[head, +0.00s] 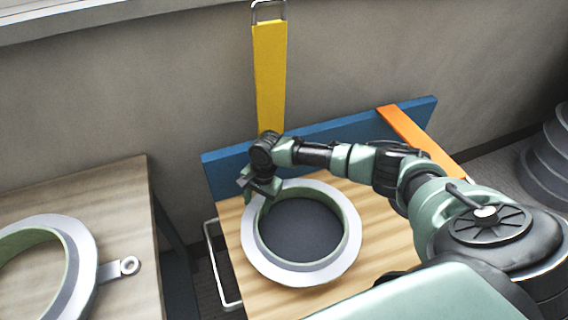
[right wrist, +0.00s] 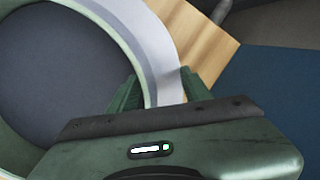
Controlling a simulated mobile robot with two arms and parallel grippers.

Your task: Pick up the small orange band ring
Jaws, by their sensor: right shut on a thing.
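My right gripper (head: 262,188) is at the upper left edge of a round mould (head: 300,278) with a pale grey flange, a green inner wall and a dark grey middle. The mould lies on a wooden table. In the right wrist view my right gripper (right wrist: 160,88) has one finger on each side of the mould's rim (right wrist: 150,35) and is shut on it. I see no small orange band ring in either view. My left gripper is not in view.
A blue board (head: 330,128) stands along the table's back, with an orange strip (head: 408,130) across it. Another ring mould (head: 85,240) lies on the left table (head: 130,205). A gap separates the tables.

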